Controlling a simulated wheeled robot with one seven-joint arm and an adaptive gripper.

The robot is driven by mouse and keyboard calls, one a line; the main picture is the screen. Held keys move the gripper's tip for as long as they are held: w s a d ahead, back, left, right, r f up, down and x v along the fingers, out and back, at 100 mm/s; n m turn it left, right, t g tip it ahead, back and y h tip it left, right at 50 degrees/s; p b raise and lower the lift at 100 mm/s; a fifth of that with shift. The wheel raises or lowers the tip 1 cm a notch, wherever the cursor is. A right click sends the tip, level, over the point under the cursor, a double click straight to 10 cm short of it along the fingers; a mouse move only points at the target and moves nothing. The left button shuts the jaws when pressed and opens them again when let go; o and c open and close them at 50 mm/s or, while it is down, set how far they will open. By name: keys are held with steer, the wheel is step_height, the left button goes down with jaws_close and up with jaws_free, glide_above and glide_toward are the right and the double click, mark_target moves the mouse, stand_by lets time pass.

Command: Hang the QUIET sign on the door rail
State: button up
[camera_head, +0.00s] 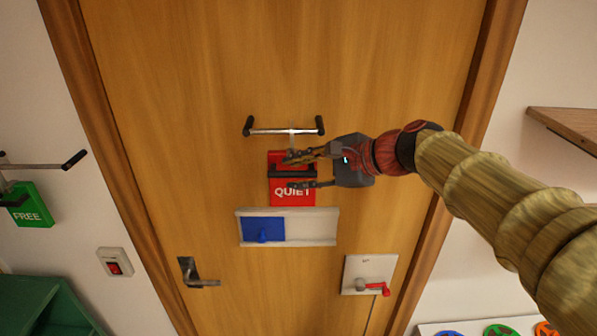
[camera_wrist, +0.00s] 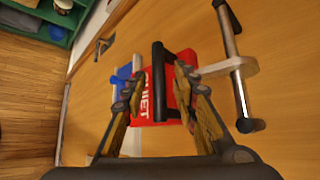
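The red QUIET sign (camera_head: 279,195) is upright against the wooden door, just below the door rail (camera_head: 268,131), a metal bar with black ends. A pale hook (camera_wrist: 228,66) at the sign's top reaches the rail (camera_wrist: 236,70) and appears to be over it; the exact contact is hard to see. A black handle bar (camera_wrist: 158,85) stands out from the sign (camera_wrist: 183,92). My gripper (camera_head: 289,171) comes from the right and is open. In the wrist view its fingers (camera_wrist: 157,72) are apart, one on each side of the handle bar, with gaps visible. They partly cover the sign.
A pale panel with a blue slider (camera_head: 263,230) is below the sign. A door handle (camera_head: 190,272) is lower left and a red-handled lever box (camera_head: 369,275) lower right. A green FREE sign (camera_head: 30,205) hangs on the left wall above a red switch (camera_head: 115,263).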

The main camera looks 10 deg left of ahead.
stand_by(0.3)
steer(key=v, duration=1.1)
steer(key=s+d+f+n+h+b, duration=0.3)
steer(key=s+d+f+b, duration=0.3)
steer(key=f, duration=0.7)
steer(key=s+d+f+n+h+b, duration=0.4)
steer(key=s+d+f+b, duration=0.2)
steer(key=s+d+f, duration=0.3)
steer(key=s+d+f+n+t+h+b, duration=0.1)
steer(key=s+d+f+n+h+b, duration=0.3)
steer(key=f, duration=1.4)
steer(key=shift+s+d+f+b, duration=0.1)
steer(key=shift+s+d+b, duration=0.65)
steer(key=shift+d, duration=0.4)
steer(key=shift+s+d+b, duration=0.5)
steer(key=shift+s+d, duration=0.5)
steer(key=shift+d, duration=0.1)
steer(key=shift+a, duration=0.1)
steer(key=shift+c, duration=0.4)
